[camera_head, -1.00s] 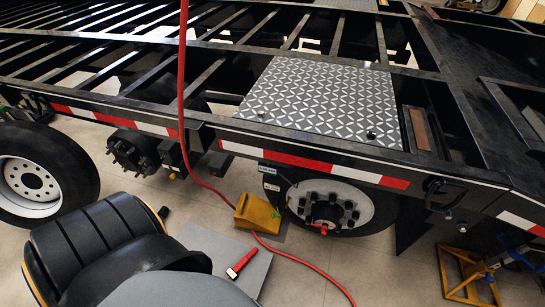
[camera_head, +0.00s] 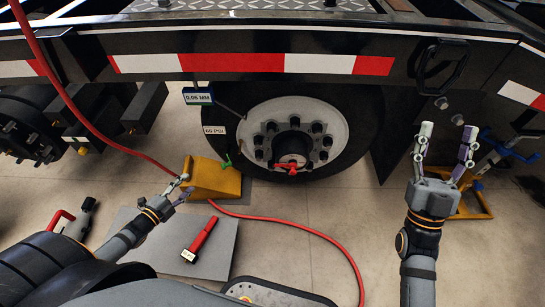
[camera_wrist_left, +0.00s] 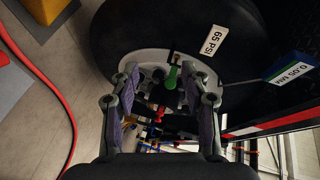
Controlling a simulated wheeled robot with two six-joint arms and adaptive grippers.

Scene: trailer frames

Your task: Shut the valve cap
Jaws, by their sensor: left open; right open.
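A wheel (camera_head: 320,118) with a pale rim stands under the trailer frame. A small green lever-like part (camera_head: 226,160), possibly the valve cap, shows in front of the tyre, above the yellow block; I cannot tell whether it is open or shut. It also shows in the left wrist view (camera_wrist_left: 172,77), beyond and between the fingers. A red handle-shaped part (camera_head: 291,167) sits at the hub. My left gripper (camera_head: 186,186) is open and empty, left of the green part and near the yellow block. My right gripper (camera_head: 446,130) is open and empty, right of the wheel, fingers up.
A yellow wheel chock (camera_head: 213,179) stands by the tyre. A red hose (camera_head: 300,230) crosses the floor. A red-handled tool (camera_head: 203,238) lies on a grey mat (camera_head: 222,262). A yellow jack stand (camera_head: 470,205) is behind my right gripper. The trailer's striped rail (camera_head: 250,63) overhangs the wheel.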

